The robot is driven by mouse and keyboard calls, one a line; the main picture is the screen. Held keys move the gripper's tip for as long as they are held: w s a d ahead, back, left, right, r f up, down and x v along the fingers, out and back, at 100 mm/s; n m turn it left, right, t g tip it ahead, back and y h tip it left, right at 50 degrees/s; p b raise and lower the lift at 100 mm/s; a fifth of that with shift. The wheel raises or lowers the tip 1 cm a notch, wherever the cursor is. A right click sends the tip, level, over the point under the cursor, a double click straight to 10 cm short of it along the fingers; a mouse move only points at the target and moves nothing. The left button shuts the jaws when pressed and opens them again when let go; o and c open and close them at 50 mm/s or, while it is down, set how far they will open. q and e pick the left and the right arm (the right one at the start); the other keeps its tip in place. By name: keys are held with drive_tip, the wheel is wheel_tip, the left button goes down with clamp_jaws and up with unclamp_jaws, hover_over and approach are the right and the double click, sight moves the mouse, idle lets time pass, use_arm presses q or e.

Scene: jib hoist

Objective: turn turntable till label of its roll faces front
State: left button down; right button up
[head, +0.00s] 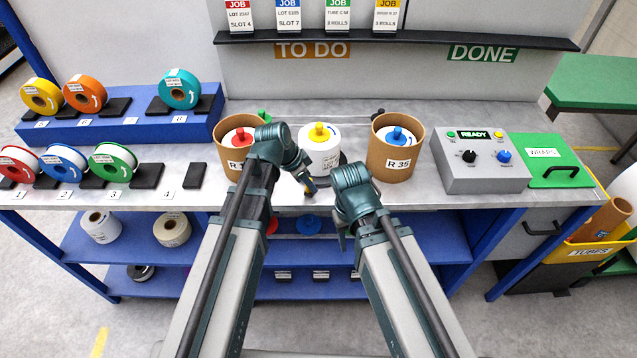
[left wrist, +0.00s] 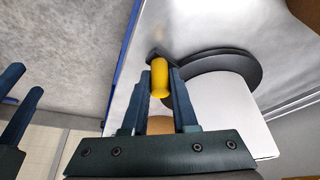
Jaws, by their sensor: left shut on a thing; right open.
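The white roll (head: 318,160) with a yellow knob on top stands on the dark turntable (left wrist: 235,62) at the middle of the bench. Faint print shows toward the right of the roll's visible side in the head view; I cannot read it. The roll side in the left wrist view looks blank. A yellow handle peg (left wrist: 159,78) stands up at the turntable's edge. My left gripper (head: 309,186) is shut on this peg, at the front of the roll; its fingers (left wrist: 163,85) lie on both sides of it. My right gripper (head: 344,238) is open and empty, before the bench's front edge.
Cardboard tubes labelled R (head: 225,152) and R 35 (head: 391,163) stand close on either side of the roll. A grey control box (head: 480,172) reading READY is at the right. Coloured spools (head: 113,162) stand at the left. A shelf with job cards (head: 400,39) hangs behind.

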use_arm(q)
drive_tip(key=shift+w+a+m+g, duration=0.25)
drive_tip(key=shift+a+m+g, duration=0.15)
drive_tip(key=shift+a+m, duration=0.35)
drive_tip(key=shift+a, duration=0.25)
drive_tip(key=shift+w+a, duration=0.45)
drive_tip(key=shift+a, duration=0.25)
drive_tip(key=shift+w+a, duration=0.45)
drive_tip(key=shift+a, duration=0.25)
drive_tip(key=shift+w+a, duration=0.8)
drive_tip(key=c, duration=0.7)
unclamp_jaws()
